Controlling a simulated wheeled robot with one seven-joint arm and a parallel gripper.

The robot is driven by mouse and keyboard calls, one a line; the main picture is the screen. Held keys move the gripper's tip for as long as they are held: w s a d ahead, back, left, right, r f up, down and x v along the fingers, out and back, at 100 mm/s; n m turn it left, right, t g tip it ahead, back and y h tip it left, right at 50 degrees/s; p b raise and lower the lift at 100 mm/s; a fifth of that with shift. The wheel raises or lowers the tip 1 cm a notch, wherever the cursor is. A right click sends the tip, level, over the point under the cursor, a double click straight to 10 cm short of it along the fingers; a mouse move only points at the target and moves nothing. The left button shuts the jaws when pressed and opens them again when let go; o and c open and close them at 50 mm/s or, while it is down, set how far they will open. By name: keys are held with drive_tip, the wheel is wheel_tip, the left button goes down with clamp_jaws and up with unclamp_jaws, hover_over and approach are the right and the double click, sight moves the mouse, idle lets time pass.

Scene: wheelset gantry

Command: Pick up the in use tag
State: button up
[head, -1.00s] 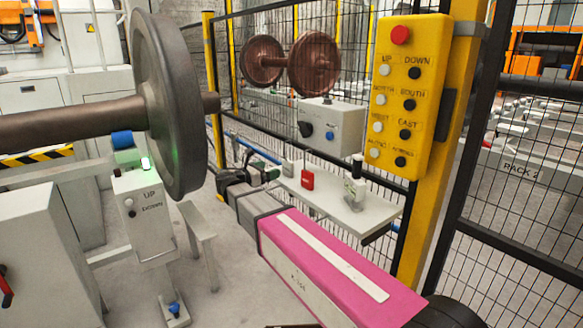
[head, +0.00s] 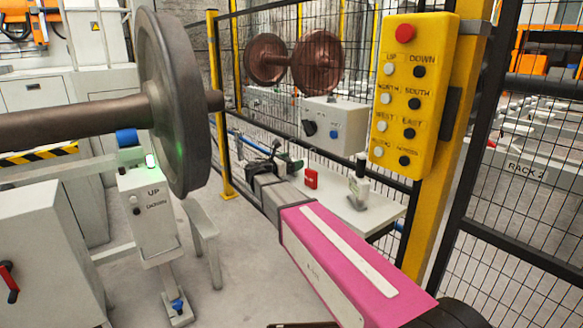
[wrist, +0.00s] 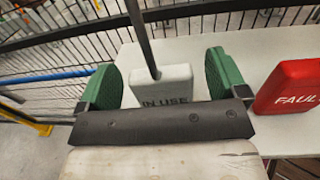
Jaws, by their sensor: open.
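The in use tag (wrist: 165,88) is a small pale grey block lettered "IN USE", seen in the wrist view on the white shelf (wrist: 235,60). My gripper (wrist: 163,80) is open, with its green pads on either side of the tag and a visible space at each side. A dark upright rod stands at the tag's top. In the head view my gripper (head: 272,162) is over the left end of the shelf (head: 345,205), and the tag is hidden there behind it.
A red fault tag (wrist: 292,87) stands just right of my gripper; it also shows in the head view (head: 311,178). A small white bottle-like item (head: 358,187) stands farther right on the shelf. Mesh fencing (head: 260,120) runs behind, and a yellow button box (head: 412,95) hangs at right.

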drive_tip(key=c, duration=1)
drive_tip(key=shift+r, duration=0.15)
